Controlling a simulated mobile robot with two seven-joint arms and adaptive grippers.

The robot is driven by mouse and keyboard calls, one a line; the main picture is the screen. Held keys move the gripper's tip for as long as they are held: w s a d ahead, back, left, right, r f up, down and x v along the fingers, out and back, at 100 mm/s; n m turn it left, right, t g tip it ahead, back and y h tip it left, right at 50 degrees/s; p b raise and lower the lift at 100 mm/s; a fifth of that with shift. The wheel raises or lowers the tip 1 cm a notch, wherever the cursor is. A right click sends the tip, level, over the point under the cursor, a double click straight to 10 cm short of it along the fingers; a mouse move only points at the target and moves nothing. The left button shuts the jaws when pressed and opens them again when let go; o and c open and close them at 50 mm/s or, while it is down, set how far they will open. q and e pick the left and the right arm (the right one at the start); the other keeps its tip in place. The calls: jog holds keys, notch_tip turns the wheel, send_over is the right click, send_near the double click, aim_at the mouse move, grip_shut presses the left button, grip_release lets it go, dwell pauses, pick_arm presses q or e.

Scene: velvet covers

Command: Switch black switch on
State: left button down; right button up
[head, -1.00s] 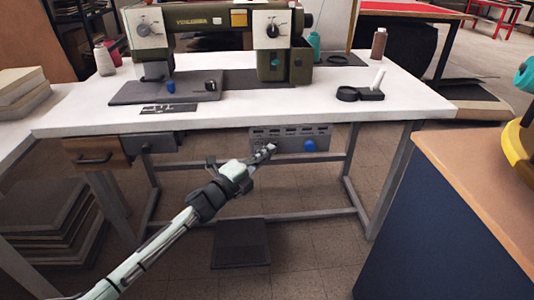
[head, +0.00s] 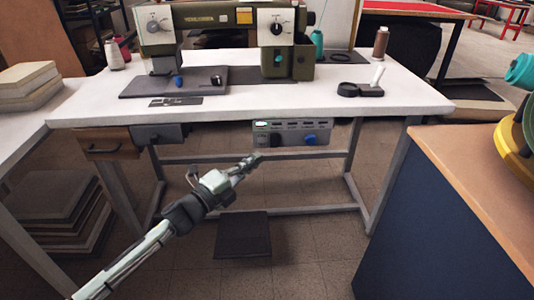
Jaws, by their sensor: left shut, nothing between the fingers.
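A grey control box (head: 292,139) hangs under the front edge of the white sewing table. Its face has a row of small dark marks, a blue round knob (head: 310,138) at the right and a bright pale-green patch (head: 262,125) at the upper left. I cannot make out the black switch for sure; the lower left of the face is dark and too small to read. My left gripper (head: 254,161) is shut and empty, with its tips just below and in front of the box's left end. Whether it touches the box is hard to tell. My right gripper is out of view.
The sewing machine (head: 215,22) stands on the white table (head: 340,95). A drawer unit (head: 107,143) hangs at the left under the tabletop. A dark pedal (head: 243,236) lies on the floor. A blue cabinet (head: 440,220) stands at the right.

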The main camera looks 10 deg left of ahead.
pick_arm(q)
jog(key=shift+r+v, duration=0.2)
jog(key=shift+v, duration=0.65)
jog(key=shift+r+v, duration=0.2)
jog(key=shift+v, duration=0.65)
